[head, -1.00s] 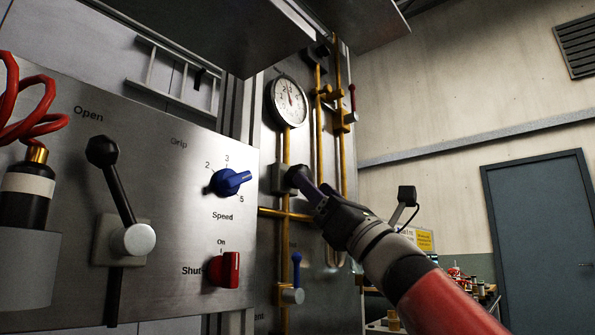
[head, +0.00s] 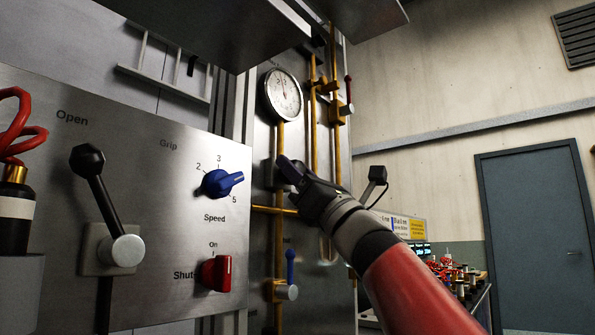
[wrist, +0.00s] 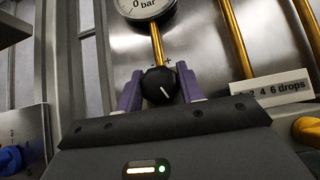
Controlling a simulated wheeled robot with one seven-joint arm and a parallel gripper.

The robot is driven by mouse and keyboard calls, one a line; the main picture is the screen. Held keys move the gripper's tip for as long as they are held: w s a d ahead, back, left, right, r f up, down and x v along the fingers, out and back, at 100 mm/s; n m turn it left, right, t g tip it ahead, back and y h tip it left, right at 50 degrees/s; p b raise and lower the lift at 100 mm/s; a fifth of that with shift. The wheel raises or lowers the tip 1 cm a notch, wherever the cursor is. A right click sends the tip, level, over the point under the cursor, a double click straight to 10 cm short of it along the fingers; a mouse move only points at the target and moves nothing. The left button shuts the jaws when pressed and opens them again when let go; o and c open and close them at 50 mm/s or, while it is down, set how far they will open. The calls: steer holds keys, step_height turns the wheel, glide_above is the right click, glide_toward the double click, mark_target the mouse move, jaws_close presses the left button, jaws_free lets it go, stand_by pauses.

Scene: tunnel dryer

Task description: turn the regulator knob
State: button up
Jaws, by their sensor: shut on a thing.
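The regulator knob (wrist: 160,86) is black with a white pointer line. It sits below the pressure gauge, with a small plus mark above it, in the wrist view. My gripper (wrist: 160,92) has its two purple fingers on either side of the knob, shut on it. The pointer line slants, its lower end to the right. In the head view my gripper (head: 287,172) reaches the brass pipe under the round gauge (head: 283,94) and mostly hides the knob. The gauge shows only its lower edge and "0 bar" in the wrist view (wrist: 145,8).
Left of my gripper are a blue speed knob (head: 222,183), a red switch (head: 217,273) and a black-knobbed lever (head: 95,190). Brass pipes (head: 314,130) run close on the right. A blue-handled valve (head: 289,265) is below. A label reading "2 4 6 drops" (wrist: 272,88) is right of the knob.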

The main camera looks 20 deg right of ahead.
steer(key=shift+m+t+h, duration=0.4)
steer(key=shift+m+h, duration=0.1)
steer(key=shift+m, duration=0.2)
steer(key=m+t+h+b, duration=0.1)
steer(key=m+t+h, duration=0.1)
steer(key=m+h, duration=0.3)
steer(key=shift+s+m+h, duration=0.1)
steer(key=shift+m+h, duration=0.3)
steer(key=shift+m, duration=0.3)
steer(key=m+h, duration=0.2)
steer(key=m+h+p, duration=0.1)
steer(key=m+h, duration=0.1)
steer(key=m, duration=0.1)
steer(key=m+h, duration=0.3)
steer(key=shift+r, duration=0.25)
steer(key=m+g+h+p, duration=0.1)
steer(key=m, duration=0.2)
steer(key=m+g+h+p, duration=0.1)
steer(key=m+h, duration=0.1)
steer(key=shift+m+h, duration=0.3)
steer(key=shift+m, duration=0.1)
steer(key=m+g, duration=0.1)
steer(key=m+g+h, duration=0.1)
steer(key=m, duration=0.1)
steer(key=m+g, duration=0.1)
steer(key=shift+f+g+p, duration=0.25)
steer(key=shift+g+p, duration=0.05)
steer(key=shift+p, duration=0.05)
steer(key=shift+d+m, duration=0.1)
steer(key=shift+m, duration=0.3)
